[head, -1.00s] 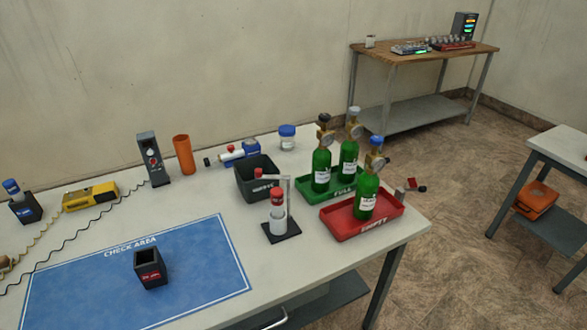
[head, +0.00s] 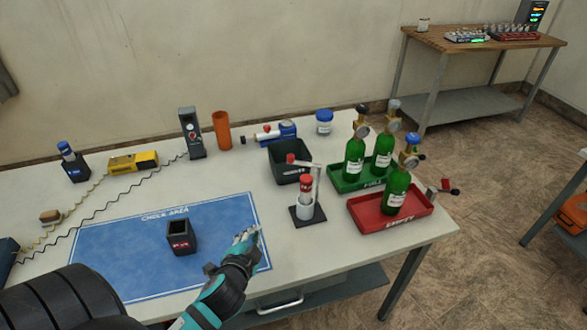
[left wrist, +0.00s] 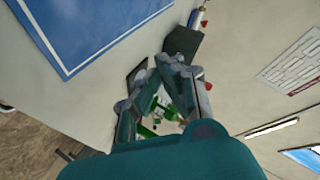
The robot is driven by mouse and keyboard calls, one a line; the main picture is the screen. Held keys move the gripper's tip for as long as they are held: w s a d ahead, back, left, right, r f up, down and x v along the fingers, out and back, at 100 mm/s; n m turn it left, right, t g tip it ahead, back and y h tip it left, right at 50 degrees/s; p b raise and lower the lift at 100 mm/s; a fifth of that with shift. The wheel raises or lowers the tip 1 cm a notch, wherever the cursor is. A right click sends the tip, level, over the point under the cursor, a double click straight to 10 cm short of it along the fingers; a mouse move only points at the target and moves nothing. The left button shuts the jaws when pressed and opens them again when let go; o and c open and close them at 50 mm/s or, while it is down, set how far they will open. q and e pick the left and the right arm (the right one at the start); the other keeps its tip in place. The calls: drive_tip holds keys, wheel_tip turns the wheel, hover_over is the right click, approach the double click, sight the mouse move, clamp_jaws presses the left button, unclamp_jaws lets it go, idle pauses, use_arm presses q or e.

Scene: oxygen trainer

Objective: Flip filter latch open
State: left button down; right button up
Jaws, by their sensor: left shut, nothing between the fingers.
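A small stand (head: 307,213) with a dark base holds a white cylinder with a red top (head: 306,188) upright near the table's right front. A grey arm (head: 317,168) on a post reaches over it and ends in a red piece (head: 291,158). I cannot tell for sure which part is the filter latch. My left gripper (head: 247,238) is shut and empty, over the right edge of the blue mat, to the left of the stand and apart from it. Its fingers also show in the left wrist view (left wrist: 166,84). My right gripper is not in view.
Behind the stand is a dark bin (head: 289,165). To its right are a green tray (head: 342,185) and a red tray (head: 365,219) with green bottles. A dark holder (head: 181,238) stands on the blue mat (head: 115,250).

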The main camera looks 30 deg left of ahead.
use_arm(q)
drive_tip(key=w+d+r+m+t+h, duration=0.1)
drive_tip(key=w+r+m+t+h, duration=0.55)
drive_tip(key=m, duration=0.65)
drive_tip(key=w+a+p, duration=0.1)
drive_tip(key=w+p, duration=0.1)
drive_tip(key=w, duration=1.1)
drive_tip(key=shift+a+r+g, duration=0.3)
drive_tip(key=shift+a+g, duration=0.05)
drive_tip(key=shift+a, duration=0.05)
drive_tip(key=shift+s, duration=0.1)
